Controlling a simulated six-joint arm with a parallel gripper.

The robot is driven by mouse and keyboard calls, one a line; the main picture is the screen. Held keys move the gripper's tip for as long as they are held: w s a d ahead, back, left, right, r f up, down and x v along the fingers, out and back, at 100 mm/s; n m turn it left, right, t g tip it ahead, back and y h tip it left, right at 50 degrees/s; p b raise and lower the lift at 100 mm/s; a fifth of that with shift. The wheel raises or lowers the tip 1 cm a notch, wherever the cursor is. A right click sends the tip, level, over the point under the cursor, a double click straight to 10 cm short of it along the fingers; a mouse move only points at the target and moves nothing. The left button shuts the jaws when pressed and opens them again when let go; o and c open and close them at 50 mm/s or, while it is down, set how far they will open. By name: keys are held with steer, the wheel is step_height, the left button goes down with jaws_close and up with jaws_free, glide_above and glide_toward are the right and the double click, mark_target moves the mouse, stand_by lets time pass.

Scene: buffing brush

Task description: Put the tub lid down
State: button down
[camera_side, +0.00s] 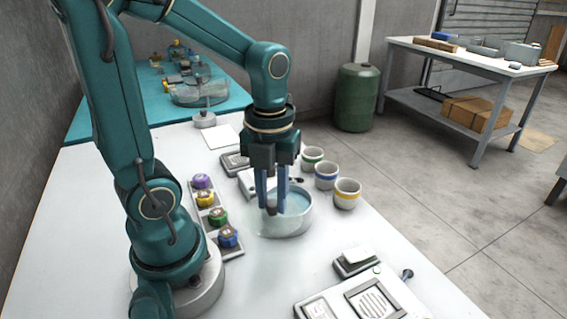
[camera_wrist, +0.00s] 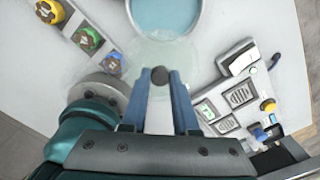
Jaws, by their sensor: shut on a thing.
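The tub (camera_side: 299,218) is a round vessel with pale blue contents, standing on the white table. In the wrist view the tub (camera_wrist: 166,17) is at the top edge, partly cut off. The tub lid (camera_wrist: 150,52) is a clear, faint disc with a dark knob. My gripper (camera_wrist: 160,76) points down and is shut on this knob. In the side view my gripper (camera_side: 271,208) is at the near left side of the tub, and the lid is hard to make out. In the wrist view the lid lies beside the tub's rim and seems to overlap it slightly. I cannot tell whether it touches the table.
Several colored-top pieces (camera_side: 219,217) stand in a rack left of the tub. Several banded cups (camera_side: 346,193) stand to its right. A grey panel device (camera_side: 371,298) is at the front right. Bare white table (camera_side: 262,275) lies in front of the tub.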

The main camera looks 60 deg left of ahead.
steer(key=d+f, duration=0.1)
steer(key=d, duration=0.1)
steer(key=w+d+f, duration=0.1)
steer(key=d, duration=0.1)
steer(key=d+f, duration=0.1)
steer(key=d, duration=0.1)
steer(key=shift+w+f, duration=0.25)
steer(key=shift+f, duration=2.1)
steer(key=c, duration=0.7)
jaws_free()
steer(key=shift+f, duration=0.1)
